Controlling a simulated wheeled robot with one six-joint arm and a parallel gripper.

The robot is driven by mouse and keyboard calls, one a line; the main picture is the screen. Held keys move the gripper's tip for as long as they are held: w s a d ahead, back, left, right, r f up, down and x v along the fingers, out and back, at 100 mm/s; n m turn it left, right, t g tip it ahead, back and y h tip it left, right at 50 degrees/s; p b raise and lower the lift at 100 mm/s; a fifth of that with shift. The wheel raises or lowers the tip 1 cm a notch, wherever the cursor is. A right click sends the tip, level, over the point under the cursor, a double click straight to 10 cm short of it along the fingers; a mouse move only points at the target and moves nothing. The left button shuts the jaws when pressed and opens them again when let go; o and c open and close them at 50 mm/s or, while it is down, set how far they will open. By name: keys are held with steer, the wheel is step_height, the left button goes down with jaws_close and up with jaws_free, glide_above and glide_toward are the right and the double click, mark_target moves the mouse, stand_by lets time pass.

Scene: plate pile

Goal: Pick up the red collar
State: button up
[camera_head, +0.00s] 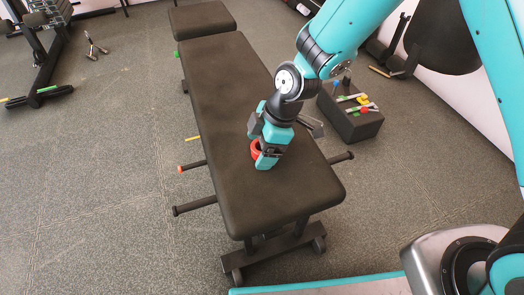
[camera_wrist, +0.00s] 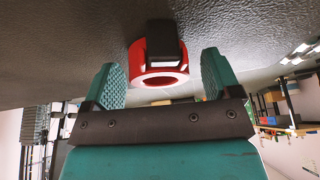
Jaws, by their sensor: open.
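The red collar (camera_wrist: 158,78) is a ring with a dark lever block (camera_wrist: 165,45) on it. It rests on the black padded bench (camera_head: 237,90). In the head view the collar (camera_head: 256,148) shows only partly beside my gripper, which hides the rest. My gripper (camera_head: 266,158) is low over the near half of the bench. In the wrist view my gripper (camera_wrist: 165,80) is open, with one teal finger on each side of the collar.
A dark box (camera_head: 350,118) with small coloured items on top stands on the floor right of the bench. Bars stick out from both bench sides. A rack (camera_head: 42,70) stands at the left, with a small metal tripod-like handle (camera_head: 95,47) nearby. The bench's near end is clear.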

steer(key=c, duration=1)
steer(key=shift+c, duration=0.2)
steer(key=shift+r, duration=0.2)
